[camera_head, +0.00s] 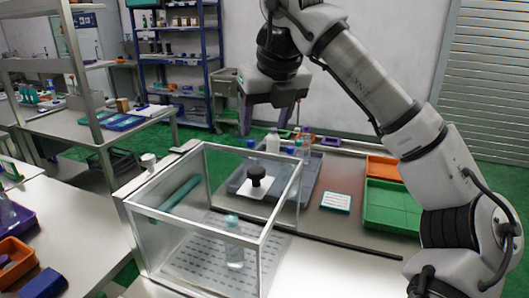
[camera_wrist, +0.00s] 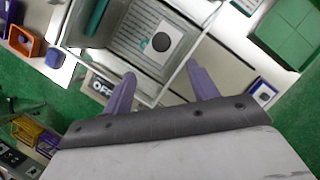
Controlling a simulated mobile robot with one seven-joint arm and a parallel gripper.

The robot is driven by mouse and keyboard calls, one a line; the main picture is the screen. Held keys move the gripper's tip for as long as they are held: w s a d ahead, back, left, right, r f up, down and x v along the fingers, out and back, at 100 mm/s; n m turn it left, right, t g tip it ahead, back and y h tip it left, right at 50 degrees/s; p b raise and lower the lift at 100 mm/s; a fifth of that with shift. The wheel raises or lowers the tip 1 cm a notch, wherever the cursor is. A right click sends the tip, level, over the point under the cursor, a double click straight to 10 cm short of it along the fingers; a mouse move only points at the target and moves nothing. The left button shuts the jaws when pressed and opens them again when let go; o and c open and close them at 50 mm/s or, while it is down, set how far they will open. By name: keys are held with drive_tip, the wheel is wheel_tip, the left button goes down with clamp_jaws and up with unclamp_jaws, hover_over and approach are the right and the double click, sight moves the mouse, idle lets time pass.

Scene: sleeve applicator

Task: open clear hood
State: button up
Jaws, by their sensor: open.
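The clear hood (camera_head: 205,228) is a box with transparent walls and a pale metal frame, standing on the table in the head view. A black knob on a white square plate (camera_head: 257,182) shows within its top outline. The plate and knob also show in the wrist view (camera_wrist: 162,42); I cannot tell how they are attached. A teal-capped clear bottle (camera_head: 235,250) and a teal bar (camera_head: 180,192) show through the walls. My gripper (camera_head: 266,118) is open and empty, above the hood's far side. Its purple fingers show in the wrist view (camera_wrist: 160,84), apart from the knob.
A grey tray with bottles (camera_head: 310,175) stands behind the hood. A green bin (camera_head: 390,203), an orange bin (camera_head: 383,167) and a labelled card (camera_head: 336,202) are to the right. Space above the hood looks clear.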

sight(257, 169)
drive_tip(key=p+x, duration=0.2)
drive_tip(key=x, duration=1.1)
drive_tip(key=shift+w+d+f+p, duration=0.1)
drive_tip(key=shift+w+f+p, duration=0.1)
drive_tip(key=shift+p, duration=0.2)
clamp_jaws()
drive_tip(key=shift+d, duration=0.1)
